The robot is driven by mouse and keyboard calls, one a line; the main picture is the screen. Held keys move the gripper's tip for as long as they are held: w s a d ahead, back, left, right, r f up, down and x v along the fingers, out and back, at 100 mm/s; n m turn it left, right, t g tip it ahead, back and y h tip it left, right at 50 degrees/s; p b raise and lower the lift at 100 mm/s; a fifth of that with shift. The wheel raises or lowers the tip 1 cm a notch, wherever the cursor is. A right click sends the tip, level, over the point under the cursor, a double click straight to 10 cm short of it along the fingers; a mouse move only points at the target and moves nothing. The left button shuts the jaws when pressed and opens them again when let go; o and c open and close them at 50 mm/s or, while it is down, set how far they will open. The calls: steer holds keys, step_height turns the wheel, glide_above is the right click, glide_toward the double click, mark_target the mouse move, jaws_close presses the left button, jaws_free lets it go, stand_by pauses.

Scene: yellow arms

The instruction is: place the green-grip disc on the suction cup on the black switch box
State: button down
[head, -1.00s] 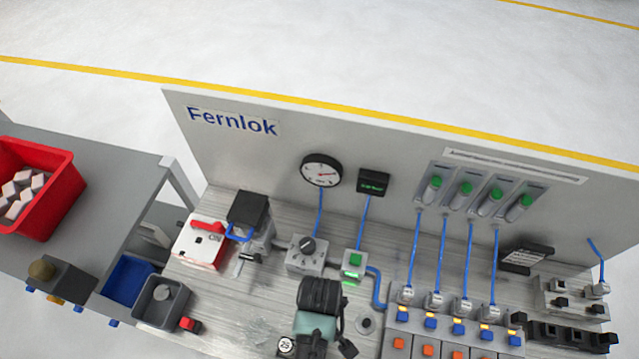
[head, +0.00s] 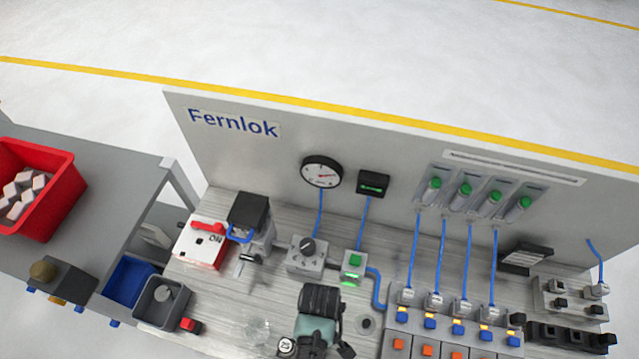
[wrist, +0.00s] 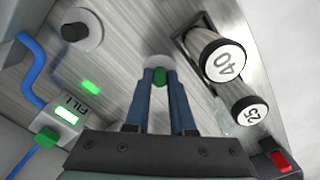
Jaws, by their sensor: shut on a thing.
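My gripper (wrist: 160,95) has its two blue-grey fingers shut on a small green grip (wrist: 159,78). A pale disc (wrist: 156,62) shows just beyond the fingertips; whether it touches the bench cannot be told. A round grey pad with a black centre (wrist: 82,30), which looks like the suction cup, is up and left of the fingers, apart from the disc. It also shows in the head view (head: 366,323), right of my gripper. A black box with a green display (head: 373,184) is on the back panel. In the head view my arm hides the held disc.
Round blocks marked 40 (wrist: 224,62) and 25 (wrist: 250,110) stand close to the right of the fingers in the wrist view. A box with a green button (head: 354,262) and blue hose stands behind the pad. A faint pale round patch (head: 257,332) shows on the bench.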

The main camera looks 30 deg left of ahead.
steer(key=shift+r, duration=0.15)
step_height(320, 180, up, 10)
steer(key=w+d+m+b, duration=0.6)
steer(key=w+d+m, duration=0.2)
steer(key=m, duration=0.4)
steer(key=shift+w+d, duration=0.3)
steer(key=shift+d, duration=0.5)
steer(key=shift+d, duration=0.1)
